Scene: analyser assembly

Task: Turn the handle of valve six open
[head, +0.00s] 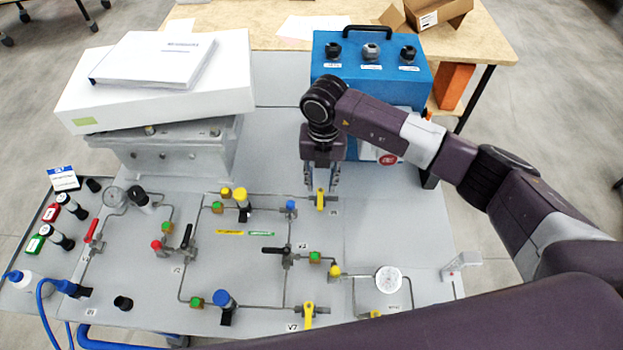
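My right gripper (321,186) reaches in from the right and points down at the panel. Its two fingers are apart and nothing shows between them. Just below the fingertips in the picture is a valve with a yellow handle (320,200), the handle running roughly front to back. I cannot tell whether the fingers touch it. The small label beside this valve (333,213) is too small to read, so I cannot confirm it as valve six. Another yellow-handled valve (308,315), labelled V7, is at the front edge. My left gripper is not in view.
A blue box (370,75) with black knobs stands right behind the gripper. A white box (155,85) sits at the back left.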

